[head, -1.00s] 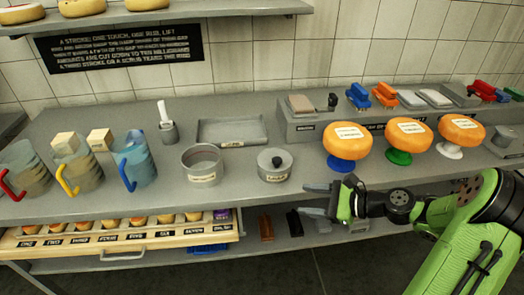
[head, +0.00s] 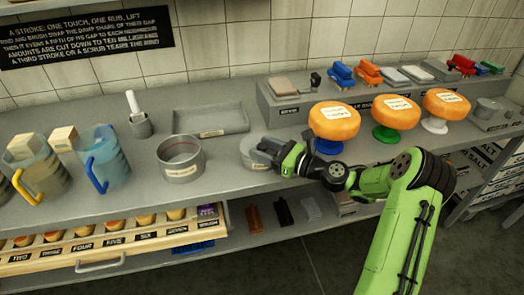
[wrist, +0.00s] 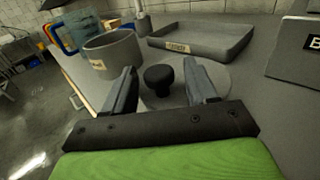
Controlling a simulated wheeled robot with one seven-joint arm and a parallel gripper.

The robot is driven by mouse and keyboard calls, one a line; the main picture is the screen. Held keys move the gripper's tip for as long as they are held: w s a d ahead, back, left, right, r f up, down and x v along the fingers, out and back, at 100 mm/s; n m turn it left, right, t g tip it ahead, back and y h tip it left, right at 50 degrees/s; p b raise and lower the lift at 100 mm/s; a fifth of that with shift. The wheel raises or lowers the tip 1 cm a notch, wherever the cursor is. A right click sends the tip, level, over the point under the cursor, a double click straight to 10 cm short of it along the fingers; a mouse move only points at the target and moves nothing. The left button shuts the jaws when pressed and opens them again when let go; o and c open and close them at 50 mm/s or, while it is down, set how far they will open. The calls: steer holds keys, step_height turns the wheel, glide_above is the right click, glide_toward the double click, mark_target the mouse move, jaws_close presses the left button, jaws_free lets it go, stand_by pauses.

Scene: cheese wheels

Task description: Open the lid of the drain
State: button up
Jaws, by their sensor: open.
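The drain is a low round grey pot (head: 257,154) on the counter, with a flat grey lid (wrist: 218,76) and a black knob (wrist: 159,78) on top. In the wrist view my gripper (wrist: 163,82) is open, with one finger on each side of the knob. I cannot tell whether a finger touches it. In the head view my gripper (head: 277,150) covers the knob and the right part of the pot.
An open round grey pot (head: 182,160) stands just left of the drain. A shallow grey tray (head: 211,121) lies behind. Orange cheese wheels on coloured stands, the nearest a blue-stand wheel (head: 334,119), stand to the right. A raised grey box (head: 285,108) is behind them.

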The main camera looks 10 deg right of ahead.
steer(key=shift+w+a, duration=0.3)
jaws_close()
steer(key=shift+d+r+p, duration=0.1)
steer(key=shift+r+p, duration=0.1)
steer(key=shift+p, duration=0.2)
